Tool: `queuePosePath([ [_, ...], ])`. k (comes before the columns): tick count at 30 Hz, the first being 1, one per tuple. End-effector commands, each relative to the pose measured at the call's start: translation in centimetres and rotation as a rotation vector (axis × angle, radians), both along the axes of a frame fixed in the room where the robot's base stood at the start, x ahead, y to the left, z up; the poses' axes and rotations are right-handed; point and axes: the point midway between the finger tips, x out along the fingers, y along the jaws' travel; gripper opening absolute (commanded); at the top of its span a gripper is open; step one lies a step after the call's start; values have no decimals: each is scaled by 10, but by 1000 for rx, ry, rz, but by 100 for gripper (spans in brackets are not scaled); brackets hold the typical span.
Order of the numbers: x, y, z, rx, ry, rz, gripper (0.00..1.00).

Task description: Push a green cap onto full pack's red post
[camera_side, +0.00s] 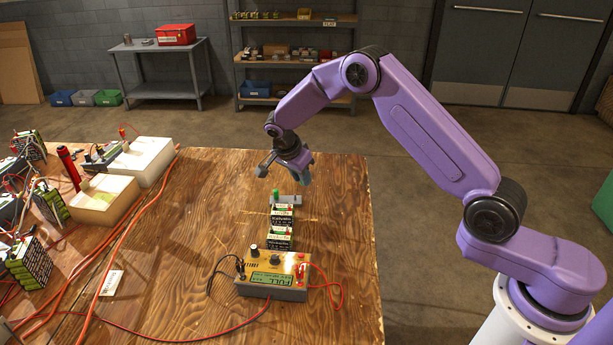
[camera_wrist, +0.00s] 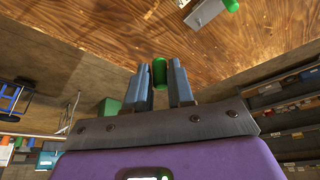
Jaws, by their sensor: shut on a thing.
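My gripper (camera_side: 286,174) is above the far part of the wooden table, pointing down and tilted. In the wrist view my gripper (camera_wrist: 160,80) is shut on a green cap (camera_wrist: 160,72), which sits upright between the two grey fingers. Another green cap (camera_side: 276,195) stands on a small grey holder (camera_side: 291,200) below the gripper; in the wrist view this second cap (camera_wrist: 231,5) shows at the top edge. Two green and black battery packs (camera_side: 282,217) (camera_side: 280,240) stand in a row in front of the holder. Their posts are too small to make out.
A yellow meter (camera_side: 272,262) reading "FULL" stands at the near end of the packs, with red and black leads. Cables, white boxes (camera_side: 150,160) and more packs (camera_side: 28,262) crowd the table's left. The table right of the packs is clear.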

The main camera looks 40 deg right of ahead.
Motion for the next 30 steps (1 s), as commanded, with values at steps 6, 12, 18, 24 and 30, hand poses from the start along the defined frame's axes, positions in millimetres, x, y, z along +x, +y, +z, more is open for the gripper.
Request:
queuePosePath([
  [6, 9, 6, 0, 1, -1, -169, 10],
  [12, 16, 11, -1, 0, 0, -307, 10],
  [18, 22, 15, -1, 0, -1, -433, 10],
  [24, 28, 19, -1, 0, -2, -546, 10],
  [30, 32, 22, -1, 1, -2, -643, 10],
])
